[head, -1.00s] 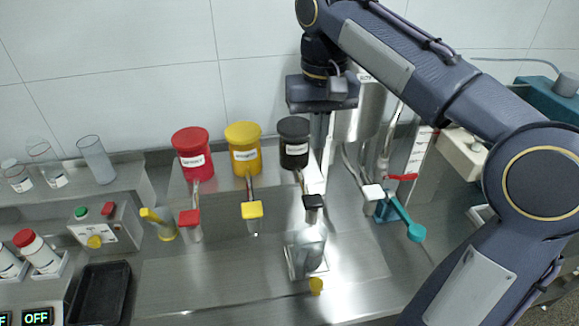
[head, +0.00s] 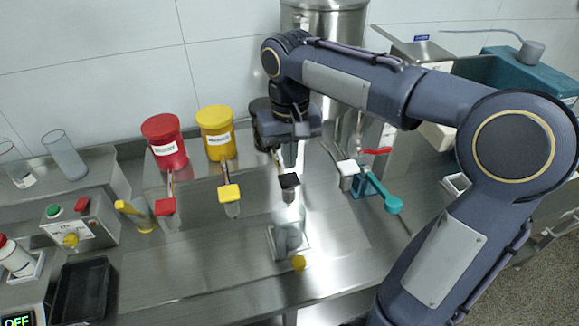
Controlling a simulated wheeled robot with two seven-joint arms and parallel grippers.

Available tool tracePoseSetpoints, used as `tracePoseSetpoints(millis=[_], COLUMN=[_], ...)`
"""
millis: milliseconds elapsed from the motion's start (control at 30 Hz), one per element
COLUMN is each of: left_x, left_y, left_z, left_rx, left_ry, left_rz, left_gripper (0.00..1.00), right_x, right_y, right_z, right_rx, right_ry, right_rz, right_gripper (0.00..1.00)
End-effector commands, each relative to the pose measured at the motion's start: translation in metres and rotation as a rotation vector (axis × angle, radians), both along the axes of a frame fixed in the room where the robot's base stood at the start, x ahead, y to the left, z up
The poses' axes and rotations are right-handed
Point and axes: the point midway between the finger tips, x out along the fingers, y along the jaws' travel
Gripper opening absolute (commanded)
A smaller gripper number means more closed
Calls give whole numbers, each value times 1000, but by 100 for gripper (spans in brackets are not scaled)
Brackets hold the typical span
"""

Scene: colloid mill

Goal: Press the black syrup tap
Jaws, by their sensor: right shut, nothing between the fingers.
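The black syrup tap (head: 289,182) shows its dark lever in front of the black syrup jar (head: 262,110), which is partly hidden behind my right wrist. My right gripper (head: 291,166) points down with its fingers shut and empty, just above or behind the black lever. I cannot tell whether the fingertips touch it. A clear glass (head: 289,235) stands below the black tap. My left gripper is out of view.
Red (head: 165,207) and yellow (head: 230,193) taps stand to the left, below their jars. A white tap lever (head: 348,168) and a teal handle (head: 385,197) are on the right. A small yellow knob (head: 299,263) sits in front of the glass.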

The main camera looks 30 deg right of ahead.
Motion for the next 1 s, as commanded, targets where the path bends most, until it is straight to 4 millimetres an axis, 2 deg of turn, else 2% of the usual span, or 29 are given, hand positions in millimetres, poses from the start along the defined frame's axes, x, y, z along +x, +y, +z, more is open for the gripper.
tracePoseSetpoints(millis=[100,233,667,833,1000], left_x=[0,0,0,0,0], left_y=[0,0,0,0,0], left_z=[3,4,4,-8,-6], left_rx=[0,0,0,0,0], left_ry=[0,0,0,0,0], left_rz=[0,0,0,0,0], left_gripper=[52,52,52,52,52], right_x=[-1,0,0,0,0], right_y=[0,0,0,0,0], right_z=[-17,-28,-34,-53,-53], right_rx=[0,-1,0,-1,0], right_ry=[3,1,0,1,3], right_rz=[0,-1,0,0,0], right_gripper=[0,0,0,0,0])
